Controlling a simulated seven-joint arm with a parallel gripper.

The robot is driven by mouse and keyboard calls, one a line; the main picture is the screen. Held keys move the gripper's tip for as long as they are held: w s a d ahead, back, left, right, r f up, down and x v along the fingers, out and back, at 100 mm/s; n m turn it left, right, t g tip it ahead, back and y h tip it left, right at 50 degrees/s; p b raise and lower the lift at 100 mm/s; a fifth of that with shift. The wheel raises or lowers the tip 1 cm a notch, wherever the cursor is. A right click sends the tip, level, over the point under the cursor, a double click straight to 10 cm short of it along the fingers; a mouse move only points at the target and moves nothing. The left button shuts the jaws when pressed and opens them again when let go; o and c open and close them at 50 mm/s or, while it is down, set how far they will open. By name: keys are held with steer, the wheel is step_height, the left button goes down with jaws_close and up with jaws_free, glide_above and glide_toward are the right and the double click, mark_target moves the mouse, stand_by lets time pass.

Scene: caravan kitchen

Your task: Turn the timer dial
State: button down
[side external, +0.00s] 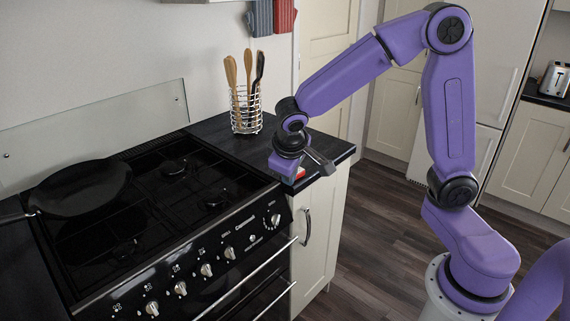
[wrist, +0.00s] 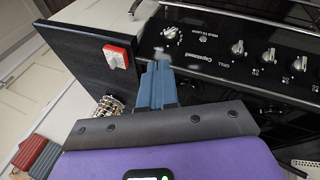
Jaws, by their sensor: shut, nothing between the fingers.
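A small red unit with a pale front piece (wrist: 116,56) sits at the front of the dark worktop, left of my fingers in the wrist view. Only a red and white bit of it (side external: 300,173) shows beside my gripper in the side view. A round metal knob (wrist: 170,33) with markings around it is on the black cooker panel, just beyond my fingertips; it also shows in the side view (side external: 275,220). I cannot tell which is the timer dial. My gripper (wrist: 158,63) has its blue fingers shut and empty. In the side view it hangs at the worktop's front corner (side external: 283,177).
The cooker panel (side external: 222,246) carries several more knobs, with a rail below. A black pan (side external: 84,188) rests on the hob. A wire utensil holder (side external: 246,110) stands at the back of the worktop. Open floor lies right of the cabinet.

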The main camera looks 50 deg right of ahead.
steer(key=w+d+f+m+h, duration=0.2)
steer(key=w+d+m, duration=0.3)
steer(key=w, duration=0.6)
steer(key=shift+t, duration=0.4)
steer(key=x, duration=0.6)
steer(key=d+x, duration=0.1)
steer(key=x, duration=0.3)
steer(key=shift+w+r, duration=0.1)
steer(key=shift+r, duration=0.1)
steer(key=shift+d, duration=2)
steer(key=shift+h, duration=0.3)
